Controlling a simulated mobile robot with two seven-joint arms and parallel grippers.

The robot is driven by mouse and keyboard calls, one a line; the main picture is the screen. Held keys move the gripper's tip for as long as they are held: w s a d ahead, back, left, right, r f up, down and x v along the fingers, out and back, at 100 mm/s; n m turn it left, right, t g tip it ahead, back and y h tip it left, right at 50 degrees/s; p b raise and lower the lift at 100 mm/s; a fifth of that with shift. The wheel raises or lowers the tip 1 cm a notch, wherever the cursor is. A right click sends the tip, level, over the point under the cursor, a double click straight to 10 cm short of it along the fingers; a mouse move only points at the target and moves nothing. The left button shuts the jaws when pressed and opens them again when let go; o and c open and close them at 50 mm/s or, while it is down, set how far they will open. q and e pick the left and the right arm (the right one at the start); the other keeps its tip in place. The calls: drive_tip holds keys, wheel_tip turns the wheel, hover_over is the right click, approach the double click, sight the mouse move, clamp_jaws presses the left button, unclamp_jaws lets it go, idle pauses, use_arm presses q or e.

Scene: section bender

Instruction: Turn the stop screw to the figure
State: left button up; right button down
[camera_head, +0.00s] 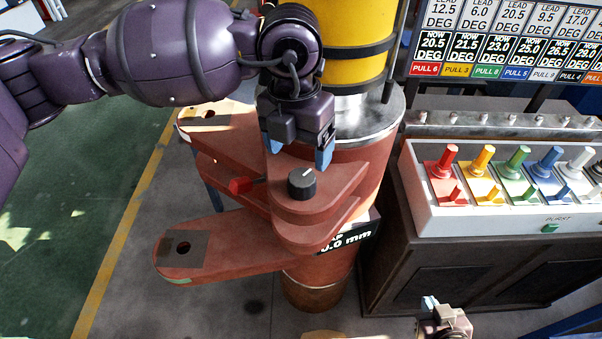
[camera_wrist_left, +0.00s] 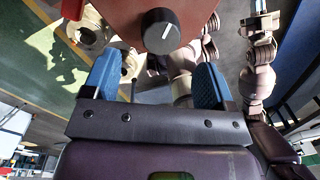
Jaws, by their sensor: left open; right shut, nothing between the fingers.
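A black round knob (camera_head: 301,184) with a white pointer line stands on top of the red bender's front block (camera_head: 318,212). It also shows in the left wrist view (camera_wrist_left: 160,31), above and between the two blue fingers. My left gripper (camera_head: 298,150) is open and points down just behind the knob in the head view, with nothing between its fingers. A black plate (camera_head: 346,238) on the bender's side reads "0.0 mm" in part; its left end is hidden. My right gripper (camera_head: 430,304) is shut and empty at the bottom edge, apart from the bender.
A yellow cylinder (camera_head: 355,40) stands behind the block. A small red knob (camera_head: 240,185) sticks out left of it, between red arms. At right is a white box (camera_head: 480,210) of coloured levers under a board (camera_head: 505,45) of degree figures.

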sight(301, 176)
use_arm(q)
drive_tip(key=f, duration=0.5)
drive_tip(key=shift+s+d+f, duration=0.1)
drive_tip(key=shift+d+f, duration=0.1)
drive_tip(key=shift+f, duration=0.75)
use_arm(e)
drive_tip(key=shift+w+a+r, duration=0.15)
drive_tip(key=shift+w+r, duration=0.3)
drive_tip(key=shift+w, duration=0.1)
use_arm(q)
drive_tip(key=shift+c, duration=0.4)
use_arm(e)
drive_tip(key=shift+s+f, duration=0.1)
drive_tip(key=shift+f, duration=0.05)
use_arm(q)
drive_tip(key=c, duration=0.9)
drive_tip(key=shift+o, duration=0.2)
use_arm(e)
drive_tip(key=shift+s+f, duration=0.3)
drive_tip(key=shift+s, duration=0.2)
